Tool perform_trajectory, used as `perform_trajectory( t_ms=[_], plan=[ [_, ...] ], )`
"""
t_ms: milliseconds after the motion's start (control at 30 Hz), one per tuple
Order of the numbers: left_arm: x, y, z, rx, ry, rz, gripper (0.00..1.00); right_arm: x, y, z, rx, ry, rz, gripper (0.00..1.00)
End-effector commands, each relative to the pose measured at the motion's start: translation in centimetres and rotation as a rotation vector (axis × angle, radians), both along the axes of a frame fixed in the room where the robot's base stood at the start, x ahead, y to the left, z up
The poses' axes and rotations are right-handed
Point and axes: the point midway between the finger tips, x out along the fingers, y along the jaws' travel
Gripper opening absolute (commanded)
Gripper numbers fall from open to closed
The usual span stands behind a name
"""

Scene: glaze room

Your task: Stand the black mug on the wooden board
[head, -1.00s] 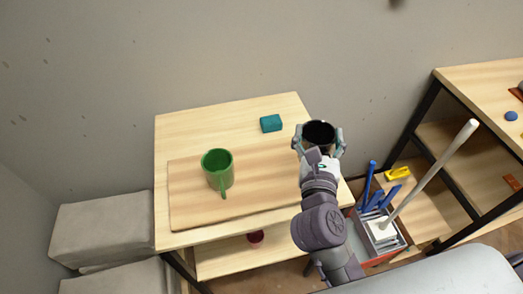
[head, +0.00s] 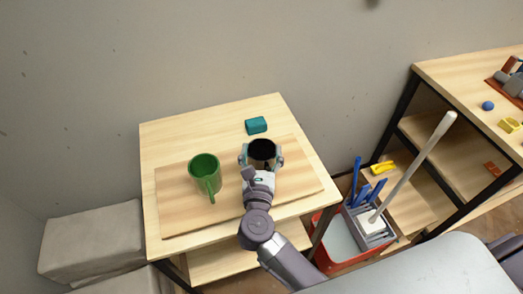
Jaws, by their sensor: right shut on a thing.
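The black mug (head: 263,149) is upright in my right gripper (head: 262,161), whose fingers close around its sides. It shows over the right part of the wooden board (head: 228,208), which lies on the light wooden table. The gripper hides the mug's lower part, so I cannot tell whether its base touches the board. A green mug (head: 205,175) stands upright on the left part of the board, its handle toward me, apart from the black mug. My left gripper is not in view.
A teal block (head: 256,125) lies on the table (head: 163,133) behind the board. At the right are a red-rimmed bin (head: 334,264) with a grey caddy of blue-handled tools and a pale pole, and a shelf unit (head: 440,74). The board between the mugs is clear.

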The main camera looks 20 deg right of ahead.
Motion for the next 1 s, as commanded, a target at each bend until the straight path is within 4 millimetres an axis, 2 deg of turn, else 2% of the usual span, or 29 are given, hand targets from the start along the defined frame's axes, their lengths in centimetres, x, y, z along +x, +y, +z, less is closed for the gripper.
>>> perform_trajectory(
  t_ms=[267, 300, 400, 733, 833, 1000],
  plan=[
    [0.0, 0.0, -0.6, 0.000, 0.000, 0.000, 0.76, 0.0, 0.0, -0.4, 0.001, 0.000, 0.000, 0.06],
    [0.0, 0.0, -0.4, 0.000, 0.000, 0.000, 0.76, 0.0, 0.0, -0.3, 0.000, 0.001, 0.000, 0.83],
    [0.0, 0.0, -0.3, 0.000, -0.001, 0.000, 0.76, 0.0, 0.0, -0.3, 0.000, 0.001, 0.000, 0.99],
    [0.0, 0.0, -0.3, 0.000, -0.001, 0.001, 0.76, 0.0, 0.0, -0.2, 0.000, 0.001, 0.000, 1.00],
    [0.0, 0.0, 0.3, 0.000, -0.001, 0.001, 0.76, 0.0, 0.0, 0.3, 0.000, 0.000, 0.000, 1.00],
    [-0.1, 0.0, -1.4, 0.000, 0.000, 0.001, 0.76, -2.6, 1.0, -0.5, 0.006, 0.003, 0.000, 1.00]
  ],
)
